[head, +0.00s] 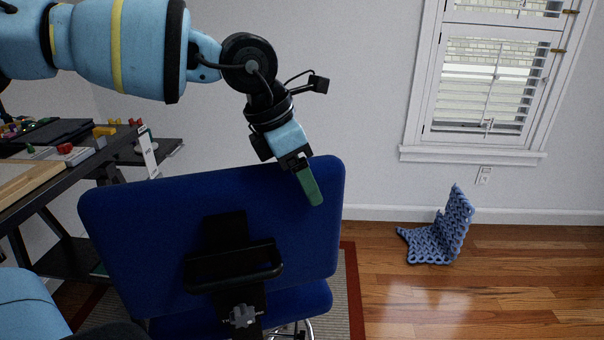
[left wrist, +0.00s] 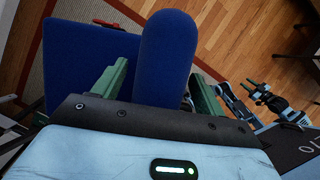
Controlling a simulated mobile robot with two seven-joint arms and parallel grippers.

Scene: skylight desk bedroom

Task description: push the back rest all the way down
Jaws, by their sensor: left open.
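The blue back rest (head: 150,215) of a desk chair stands upright, its rear face with a black bracket towards me in the head view. My left gripper (head: 311,186) is at its upper right edge, pointing down. One green finger shows in front of the rear face; the other is hidden. In the left wrist view the back rest's edge (left wrist: 166,60) lies between the two open fingers of the left gripper (left wrist: 160,80); contact is unclear. My right gripper (left wrist: 257,87) shows small at the right of that view, away from the chair; its opening is unclear.
The blue seat (head: 300,303) is below the back rest, partly hidden. A dark desk (head: 60,205) with small coloured items stands at the left. A blue knitted throw (head: 440,235) lies on the wooden floor near the wall. The floor right of the chair is otherwise clear.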

